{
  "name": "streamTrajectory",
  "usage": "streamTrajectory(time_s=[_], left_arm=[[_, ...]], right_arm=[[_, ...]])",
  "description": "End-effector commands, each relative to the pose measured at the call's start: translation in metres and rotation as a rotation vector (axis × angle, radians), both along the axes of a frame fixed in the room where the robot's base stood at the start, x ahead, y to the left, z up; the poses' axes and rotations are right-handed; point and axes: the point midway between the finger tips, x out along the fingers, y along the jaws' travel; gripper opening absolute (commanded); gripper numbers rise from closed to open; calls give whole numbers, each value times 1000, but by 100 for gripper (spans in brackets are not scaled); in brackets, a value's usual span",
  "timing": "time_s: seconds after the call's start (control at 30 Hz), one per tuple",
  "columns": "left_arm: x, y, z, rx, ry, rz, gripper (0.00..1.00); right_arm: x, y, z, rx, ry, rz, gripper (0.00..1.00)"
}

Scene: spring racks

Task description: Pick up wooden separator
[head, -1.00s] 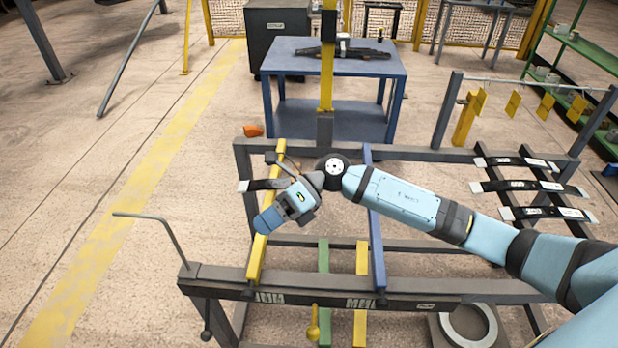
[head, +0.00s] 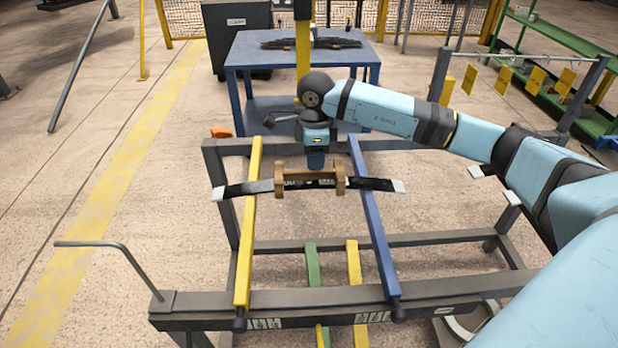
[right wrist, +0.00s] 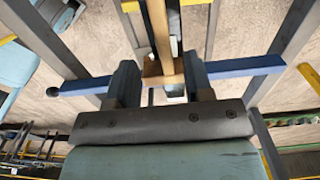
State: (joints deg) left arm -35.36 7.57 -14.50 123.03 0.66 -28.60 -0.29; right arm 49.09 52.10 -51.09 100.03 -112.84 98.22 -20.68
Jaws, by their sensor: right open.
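The wooden separator (head: 340,179) is brown. It sits across the dark leaf spring (head: 370,184), with one upright block on each side of my right gripper. The spring lies across the yellow bar (head: 248,225) and the blue bar (head: 370,220) of the rack. My right gripper (head: 316,163) is over the middle of the separator, pointing down. In the right wrist view the separator (right wrist: 163,40) shows as a brown bar between the two fingers of the open right gripper (right wrist: 163,80). Whether the fingers touch it I cannot tell. My left gripper is not in view.
The grey rack frame (head: 330,292) surrounds the bars, with a bent grey handle (head: 100,244) at its left. A blue table (head: 300,58) with dark parts stands behind. Green shelves (head: 560,45) and hanging yellow plates (head: 535,80) are at the right.

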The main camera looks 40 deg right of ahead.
Motion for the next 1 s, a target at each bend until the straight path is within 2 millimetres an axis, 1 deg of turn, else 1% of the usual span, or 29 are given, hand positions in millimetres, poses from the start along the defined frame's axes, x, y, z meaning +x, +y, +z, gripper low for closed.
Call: streamTrajectory(time_s=[0.03,0.27,0.37,0.5,0.57,0.63,0.8,0.83,0.87,0.9,0.97,1.0], left_arm=[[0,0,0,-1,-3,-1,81],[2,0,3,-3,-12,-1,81],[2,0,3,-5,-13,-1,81],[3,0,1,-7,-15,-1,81],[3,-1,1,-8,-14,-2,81],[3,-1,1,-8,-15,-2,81],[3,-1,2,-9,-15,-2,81],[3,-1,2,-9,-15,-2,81],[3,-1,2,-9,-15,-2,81],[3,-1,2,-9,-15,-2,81],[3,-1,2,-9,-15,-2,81],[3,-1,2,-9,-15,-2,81]], right_arm=[[0,0,-6,0,1,0,47],[1,1,-19,2,1,0,47],[3,2,-32,2,2,0,47],[4,2,-54,2,3,0,47],[5,1,-60,1,2,0,47],[5,1,-64,1,-1,0,47],[5,1,-64,2,-1,0,47],[5,1,-64,2,-1,0,44],[5,1,-64,2,-1,0,38],[5,1,-64,2,-1,0,28],[5,1,-64,2,-1,0,15],[5,1,-63,2,-1,0,5]])
